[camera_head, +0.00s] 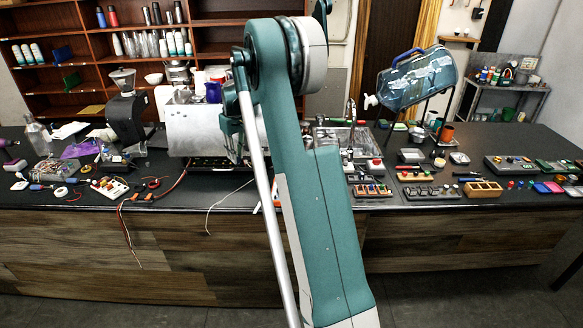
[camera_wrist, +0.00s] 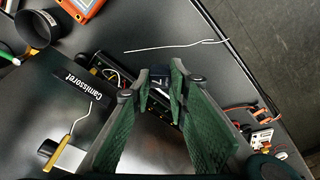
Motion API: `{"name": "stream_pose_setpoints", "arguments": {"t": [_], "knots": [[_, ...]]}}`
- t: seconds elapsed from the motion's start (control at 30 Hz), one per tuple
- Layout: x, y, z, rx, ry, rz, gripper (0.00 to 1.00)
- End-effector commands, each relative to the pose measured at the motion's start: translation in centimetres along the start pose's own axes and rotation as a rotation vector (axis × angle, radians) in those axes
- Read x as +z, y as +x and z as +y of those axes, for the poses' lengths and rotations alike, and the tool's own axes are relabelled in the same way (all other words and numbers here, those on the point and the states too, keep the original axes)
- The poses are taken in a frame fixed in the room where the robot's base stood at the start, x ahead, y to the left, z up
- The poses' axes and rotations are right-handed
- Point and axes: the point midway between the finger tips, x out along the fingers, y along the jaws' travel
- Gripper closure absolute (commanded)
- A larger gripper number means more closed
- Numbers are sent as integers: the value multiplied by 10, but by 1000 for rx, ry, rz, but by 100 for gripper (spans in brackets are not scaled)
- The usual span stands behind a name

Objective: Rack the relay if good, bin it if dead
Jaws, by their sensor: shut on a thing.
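My gripper (camera_head: 234,148) is in front of the silver brewer panel (camera_head: 190,130), above the black counter. In the wrist view my gripper (camera_wrist: 157,84) has its two green-padded fingers pointing away, with a small dark block (camera_wrist: 161,77) between the tips. It is shut on this block, which looks like the relay; its markings cannot be read. A dark unit with wires (camera_wrist: 112,70) lies just beyond the fingers, and part of it is hidden behind them. I cannot tell whether the block touches it. No rack or bin can be named with certainty.
Small socket blocks (camera_head: 371,191) and an orange-brown tray (camera_head: 483,190) sit right on the counter. A white board with coloured buttons (camera_head: 110,187) and loose cables lie left.

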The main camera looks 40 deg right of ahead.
Motion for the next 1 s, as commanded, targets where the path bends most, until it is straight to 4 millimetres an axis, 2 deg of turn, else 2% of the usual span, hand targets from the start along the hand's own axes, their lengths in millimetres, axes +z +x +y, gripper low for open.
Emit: {"name": "stream_pose_setpoints", "arguments": {"t": [0.03, 0.33, 0.7, 1.0], "knots": [[-2, -11, 17, 1, 7, 0, 93], [-7, -70, 103, 3, 21, 0, 93], [2, -143, 207, 5, 39, 0, 93], [13, -173, 261, 6, 45, 0, 93]]}}
